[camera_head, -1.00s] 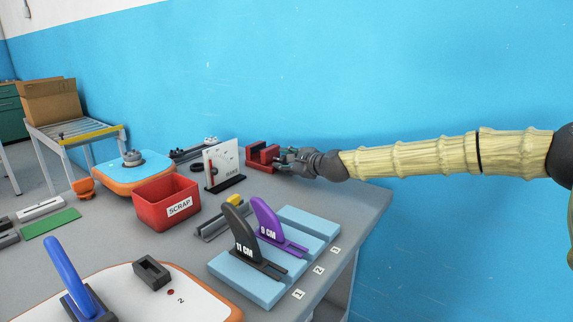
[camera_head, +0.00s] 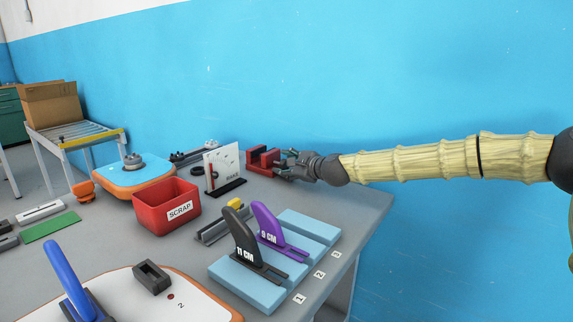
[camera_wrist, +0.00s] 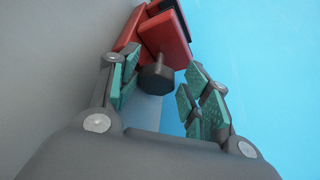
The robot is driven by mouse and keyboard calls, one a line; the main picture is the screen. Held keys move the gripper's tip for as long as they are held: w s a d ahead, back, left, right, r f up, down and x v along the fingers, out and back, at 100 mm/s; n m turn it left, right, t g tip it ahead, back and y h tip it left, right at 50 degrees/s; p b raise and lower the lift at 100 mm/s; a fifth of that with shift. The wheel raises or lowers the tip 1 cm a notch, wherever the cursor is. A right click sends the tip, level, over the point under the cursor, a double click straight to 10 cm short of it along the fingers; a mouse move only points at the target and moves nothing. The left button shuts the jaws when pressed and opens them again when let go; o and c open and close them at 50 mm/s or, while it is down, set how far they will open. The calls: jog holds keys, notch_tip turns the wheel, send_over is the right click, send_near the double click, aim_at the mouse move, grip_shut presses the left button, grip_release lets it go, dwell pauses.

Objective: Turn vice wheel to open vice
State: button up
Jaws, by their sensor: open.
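The red vice (camera_head: 262,159) sits at the far right of the table, near the blue wall. In the wrist view its red jaws (camera_wrist: 168,38) show at the top, with the dark round vice wheel (camera_wrist: 157,77) on its near side. My gripper (camera_head: 284,162) is at the right side of the vice. In the wrist view my gripper (camera_wrist: 157,88) is open, with teal pads on both sides. The wheel lies between the fingers, nearer the left pads. I cannot tell whether any pad touches it. In the head view the wheel is hidden by my gripper.
A white gauge plate (camera_head: 222,170) stands just left of the vice. A red SCRAP bin (camera_head: 165,208) is further left. Light blue blocks with the 11 CM (camera_head: 240,236) and 9 CM (camera_head: 267,222) pieces are in front. The blue wall (camera_head: 400,80) is close behind.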

jog(key=shift+d+f, duration=0.3)
jog(key=shift+f, duration=0.25)
jog(key=shift+a+r+v, duration=0.1)
jog(key=shift+r+v, duration=0.1)
jog(key=shift+v, duration=1.15)
jog(key=shift+a+r+v, duration=0.1)
jog(key=shift+r+v, duration=0.1)
jog(key=shift+v, duration=1.1)
jog(key=shift+r+v, duration=0.15)
jog(key=shift+v, duration=1.2)
